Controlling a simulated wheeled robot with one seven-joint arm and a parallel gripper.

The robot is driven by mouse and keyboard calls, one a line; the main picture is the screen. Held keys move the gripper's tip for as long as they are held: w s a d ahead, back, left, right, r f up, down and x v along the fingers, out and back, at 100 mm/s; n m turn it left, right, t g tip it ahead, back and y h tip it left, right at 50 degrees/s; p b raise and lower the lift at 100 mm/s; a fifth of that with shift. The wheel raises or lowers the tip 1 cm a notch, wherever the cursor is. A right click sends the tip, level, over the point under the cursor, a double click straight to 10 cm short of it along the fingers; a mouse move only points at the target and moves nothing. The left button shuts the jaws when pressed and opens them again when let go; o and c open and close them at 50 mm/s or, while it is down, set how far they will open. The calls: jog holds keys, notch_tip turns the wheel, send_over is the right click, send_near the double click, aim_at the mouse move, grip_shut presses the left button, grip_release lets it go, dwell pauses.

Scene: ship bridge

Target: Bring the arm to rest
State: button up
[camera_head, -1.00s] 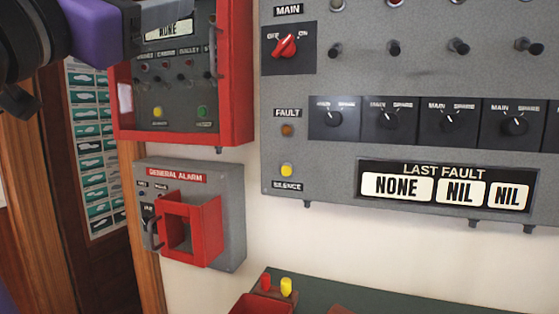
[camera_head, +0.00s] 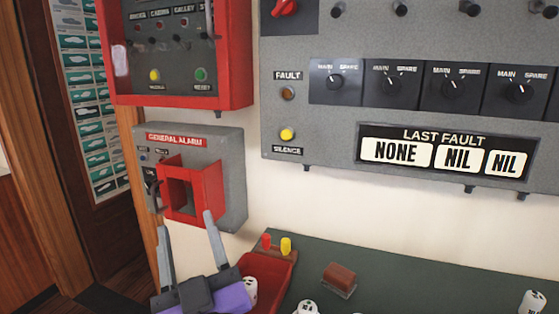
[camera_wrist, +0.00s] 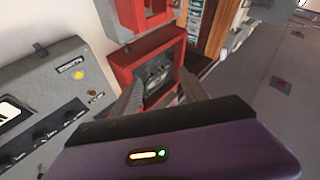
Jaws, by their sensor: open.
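My gripper (camera_head: 187,236) is at the lower left of the head view, its two grey fingers spread apart and pointing up, with nothing between them. It is in front of the lower part of the general alarm box (camera_head: 237,185), a grey box with a red square frame (camera_head: 195,190) on its front. In the wrist view the fingers of my gripper (camera_wrist: 156,90) are also apart, with a red-framed panel (camera_wrist: 178,52) beyond them. I cannot tell how far the fingertips are from the wall.
A grey panel (camera_head: 330,125) with knobs hangs on the wall at the right. A red-framed box (camera_head: 240,60) hangs at upper left. Below, a dark green surface (camera_head: 420,285) bears a red tray (camera_head: 270,270), a brown block (camera_head: 340,277) and small white pieces (camera_head: 532,302).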

jog(key=s+d+f+m+g+h+p, duration=0.1)
jog(key=s+d+f+m+h+p, duration=0.1)
jog(key=s+d+f, duration=1.25)
jog(key=s+d+f+m+g+h+p, duration=0.1)
jog(key=s+d+f+m+g+h, duration=0.1)
jog(key=s+d, duration=0.7)
jog(key=s+d+f+m+g+h, duration=0.2)
jog(key=s+d+f+h, duration=0.3)
jog(key=s+d, duration=0.5)
jog(key=s+f+m, duration=0.1)
jog(key=s, duration=0.1)
jog(key=shift+s+f+g+h+p, duration=0.25)
jog(key=shift+s+g+h+p, duration=0.05)
jog(key=shift+s+g+p, duration=0.1)
